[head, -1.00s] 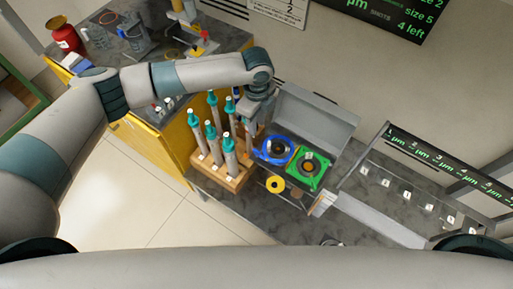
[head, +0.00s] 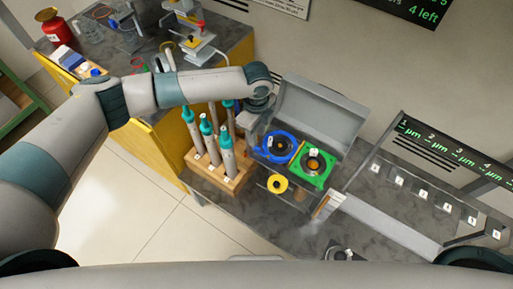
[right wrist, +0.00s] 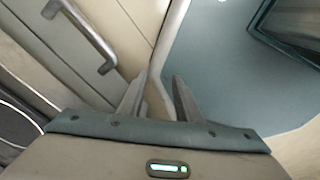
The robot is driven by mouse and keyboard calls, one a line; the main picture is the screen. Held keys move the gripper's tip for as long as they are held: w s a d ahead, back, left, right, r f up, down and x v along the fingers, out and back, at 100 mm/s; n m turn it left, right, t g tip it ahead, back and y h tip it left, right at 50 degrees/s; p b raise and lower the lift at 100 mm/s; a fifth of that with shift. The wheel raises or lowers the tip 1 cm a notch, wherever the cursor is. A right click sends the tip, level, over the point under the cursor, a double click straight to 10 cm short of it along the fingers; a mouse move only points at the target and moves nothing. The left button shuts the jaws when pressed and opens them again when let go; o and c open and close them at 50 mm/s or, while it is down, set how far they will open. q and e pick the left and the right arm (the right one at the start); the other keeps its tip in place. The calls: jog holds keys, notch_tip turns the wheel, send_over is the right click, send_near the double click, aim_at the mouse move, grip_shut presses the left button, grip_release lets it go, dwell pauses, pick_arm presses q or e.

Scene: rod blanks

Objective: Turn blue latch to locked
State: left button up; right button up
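A blue ring-shaped piece (head: 291,157), which looks like the blue latch, lies in an open grey case. A green square piece with a round centre (head: 325,176) sits right beside it. My left gripper (head: 250,137) points down at the left edge of the blue piece. Its fingertips are small and partly hidden, so I cannot tell their opening or whether they touch the blue piece. My right gripper (right wrist: 158,98) shows in the right wrist view with its fingers apart and nothing between them.
A wooden rack (head: 205,170) with several teal-topped rods stands just left of my left gripper. The case's raised grey lid (head: 320,112) is behind the blue piece. A yellow ring (head: 277,184) lies in front. A numbered rack (head: 420,185) stands at right.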

aim_at(257, 147)
pick_arm(q)
jog(key=shift+f+b, duration=2.4)
jog(key=shift+f, duration=0.7)
grip_shut()
